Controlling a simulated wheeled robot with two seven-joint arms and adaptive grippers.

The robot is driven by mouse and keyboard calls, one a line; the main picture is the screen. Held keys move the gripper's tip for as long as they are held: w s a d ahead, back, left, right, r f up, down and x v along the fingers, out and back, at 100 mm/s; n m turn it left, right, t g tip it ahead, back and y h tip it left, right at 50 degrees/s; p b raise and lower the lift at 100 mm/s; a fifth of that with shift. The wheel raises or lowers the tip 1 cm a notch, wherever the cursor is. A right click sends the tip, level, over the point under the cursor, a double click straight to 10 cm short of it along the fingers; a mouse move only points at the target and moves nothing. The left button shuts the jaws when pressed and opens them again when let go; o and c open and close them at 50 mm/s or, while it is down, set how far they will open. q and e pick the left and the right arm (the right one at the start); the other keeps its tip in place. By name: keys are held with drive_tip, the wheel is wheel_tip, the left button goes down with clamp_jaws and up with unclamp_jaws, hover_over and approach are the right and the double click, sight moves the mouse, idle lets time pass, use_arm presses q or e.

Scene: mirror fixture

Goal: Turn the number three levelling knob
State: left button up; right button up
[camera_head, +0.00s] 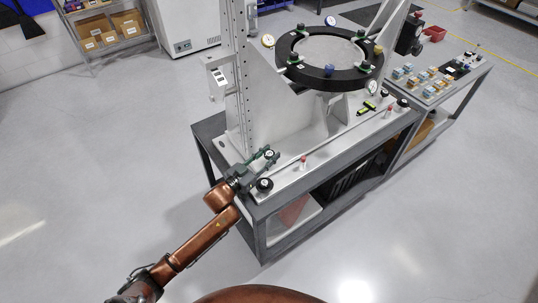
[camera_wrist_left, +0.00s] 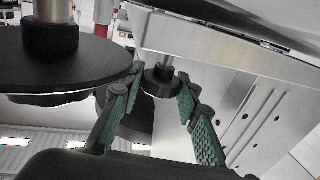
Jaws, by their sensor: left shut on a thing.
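My left gripper (camera_head: 265,160) reaches in from the left to the near left corner of the fixture's pale base plate (camera_head: 330,146). Its green-padded fingers are closed around a small black knob (camera_head: 269,153). In the left wrist view the fingertips (camera_wrist_left: 161,84) stand on either side of this black knob (camera_wrist_left: 160,80). A second black knob (camera_head: 265,185) with a white label sits just nearer on the plate, beside the gripper. More black knobs (camera_head: 403,103) (camera_head: 384,93) are at the plate's far right end. I cannot read the knob numbers. My right gripper is not in view.
A black ring (camera_head: 327,77) holding a round mirror (camera_head: 330,49) stands over the plate. A perforated upright (camera_head: 240,70) rises behind the gripper. Small red-and-white posts (camera_head: 303,163) and a yellow tool (camera_head: 366,108) are on the plate. Floor to the left is clear.

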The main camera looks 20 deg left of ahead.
use_arm(q)
drive_tip(key=c, duration=0.3)
drive_tip(key=shift+m+g+h, duration=0.5)
drive_tip(key=shift+m+h, duration=0.2)
drive_tip(key=shift+h, duration=0.1)
drive_tip(key=shift+m+g+h, duration=0.8)
drive_tip(key=shift+h, duration=0.4)
drive_tip(key=o, duration=1.2)
drive_tip(key=shift+c, duration=0.2)
